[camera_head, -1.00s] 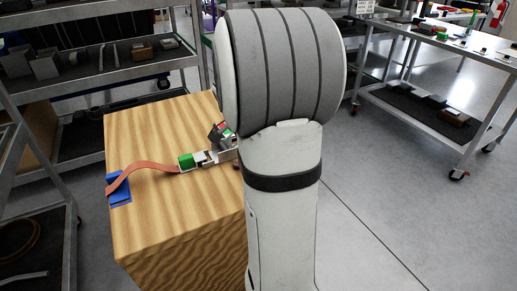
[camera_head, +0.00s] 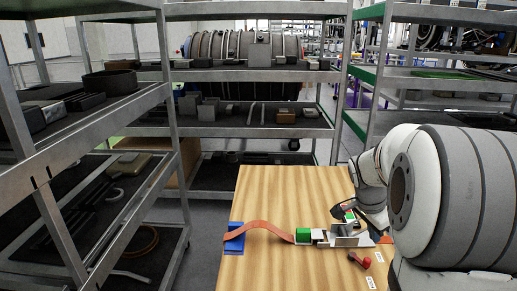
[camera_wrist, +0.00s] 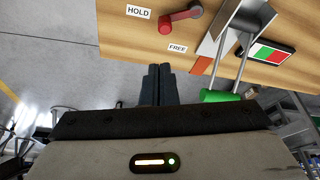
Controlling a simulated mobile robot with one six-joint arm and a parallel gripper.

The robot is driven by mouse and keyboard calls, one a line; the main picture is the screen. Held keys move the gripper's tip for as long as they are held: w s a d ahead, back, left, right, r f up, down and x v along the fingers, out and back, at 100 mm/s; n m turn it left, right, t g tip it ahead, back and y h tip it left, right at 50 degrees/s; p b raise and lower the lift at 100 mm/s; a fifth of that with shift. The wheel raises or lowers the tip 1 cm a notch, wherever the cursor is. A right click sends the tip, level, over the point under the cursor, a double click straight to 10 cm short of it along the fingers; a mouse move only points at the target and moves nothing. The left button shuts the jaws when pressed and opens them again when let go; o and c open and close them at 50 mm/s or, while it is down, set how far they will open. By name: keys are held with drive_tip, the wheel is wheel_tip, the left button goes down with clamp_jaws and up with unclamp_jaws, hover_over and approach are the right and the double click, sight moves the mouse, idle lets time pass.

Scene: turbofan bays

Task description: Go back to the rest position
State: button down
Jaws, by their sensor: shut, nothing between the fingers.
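My gripper (camera_wrist: 157,85) shows in the wrist view with its two dark fingers together and nothing between them. It appears beside the edge of the wooden bench, with grey floor behind the fingers. In the head view my arm comes in from the right, and the fingertips are hard to make out there.
A red lever (camera_wrist: 178,20) sits by the HOLD label (camera_wrist: 138,11) and FREE label (camera_wrist: 177,48). A small red-and-green display (camera_wrist: 270,53) stands by the fixture. Loaded metal shelves (camera_head: 250,75) stand behind the bench, and another rack (camera_head: 90,130) is at the left.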

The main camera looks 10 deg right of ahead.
drive_tip(key=s+a+r+n+y+p, duration=0.1)
drive_tip(key=s+a+r+n+p, duration=0.3)
drive_tip(key=a, duration=0.3)
drive_tip(key=s+a+r+n+t+y+p, duration=0.1)
drive_tip(key=s+a+r+n+p, duration=0.4)
drive_tip(key=a+r+n+p, duration=0.1)
drive_tip(key=s+a+r+n+t+y+p, duration=0.1)
drive_tip(key=s+a+r+n+p, duration=0.4)
drive_tip(key=a, duration=0.4)
drive_tip(key=shift+s+a+r+n+y, duration=0.25)
drive_tip(key=shift+r+n+y, duration=0.15)
drive_tip(key=shift+r+n, duration=0.35)
drive_tip(key=shift+r, duration=0.1)
